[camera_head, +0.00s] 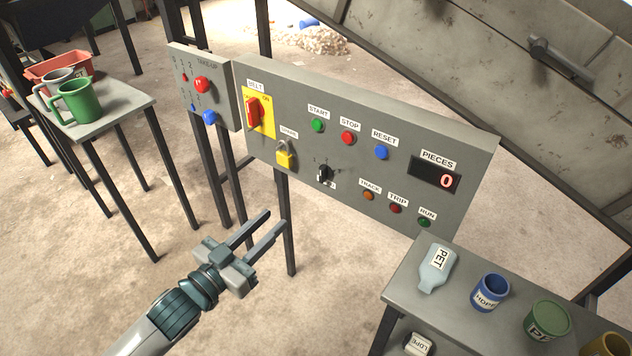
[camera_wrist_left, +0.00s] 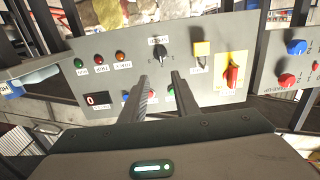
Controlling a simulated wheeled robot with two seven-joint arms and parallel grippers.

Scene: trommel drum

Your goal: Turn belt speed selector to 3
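The belt speed selector is a small black knob (camera_head: 324,174) low in the middle of the grey control panel (camera_head: 280,100). In the left wrist view the black knob (camera_wrist_left: 163,54) sits beyond the fingertips, upside down, with a label above it too small to read. My left gripper (camera_head: 276,220) is open and empty, in front of and below the panel, apart from the knob. In the left wrist view its two fingers (camera_wrist_left: 159,80) point toward the knob. The knob's setting cannot be read. My right gripper is in neither view.
The panel also carries a red switch on yellow (camera_head: 254,112), a yellow padlock (camera_head: 285,158), several buttons and lamps, and a display (camera_head: 435,177) reading 0. A side table (camera_head: 112,115) with mugs stands left. A bench (camera_head: 405,290) with a PET bottle (camera_head: 436,268) and cups stands right.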

